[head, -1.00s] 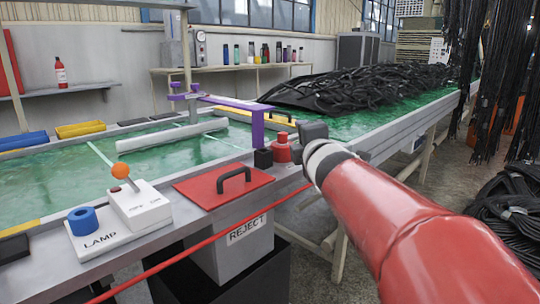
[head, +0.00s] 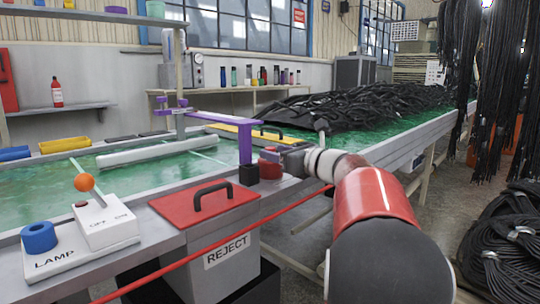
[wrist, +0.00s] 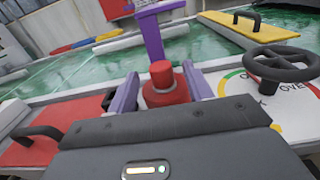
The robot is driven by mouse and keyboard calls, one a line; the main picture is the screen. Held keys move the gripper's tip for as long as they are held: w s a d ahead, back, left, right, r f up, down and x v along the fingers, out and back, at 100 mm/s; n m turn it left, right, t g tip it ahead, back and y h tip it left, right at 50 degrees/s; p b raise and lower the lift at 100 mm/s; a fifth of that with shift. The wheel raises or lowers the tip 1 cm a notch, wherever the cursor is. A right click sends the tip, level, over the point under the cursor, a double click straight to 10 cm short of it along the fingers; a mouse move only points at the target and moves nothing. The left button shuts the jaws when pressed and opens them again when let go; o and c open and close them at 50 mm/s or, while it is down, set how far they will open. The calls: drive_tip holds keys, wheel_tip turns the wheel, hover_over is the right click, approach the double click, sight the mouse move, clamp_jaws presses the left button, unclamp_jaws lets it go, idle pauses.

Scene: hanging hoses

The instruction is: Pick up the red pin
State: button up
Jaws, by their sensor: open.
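The red pin (wrist: 164,88) is a stout red peg with a narrower top on a wider base. It stands upright at the conveyor's near edge, and it also shows in the head view (head: 268,167), partly hidden by my gripper. My gripper (wrist: 160,72) is open, with one lavender finger on each side of the pin in the wrist view. I cannot tell whether either finger touches it. In the head view my gripper (head: 285,158) is level with the pin, reaching in from the right.
A purple bracket (head: 245,140) on a black block stands close beside the pin. A red lid with a black handle (head: 212,195) covers the REJECT bin to the left. A dark handwheel (wrist: 282,63) over a dial is on the right. Black hoses (head: 350,115) are heaped on the belt.

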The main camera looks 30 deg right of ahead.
drive_tip(key=x, duration=0.3)
drive_tip(key=c, duration=1.1)
drive_tip(key=shift+o, duration=0.2)
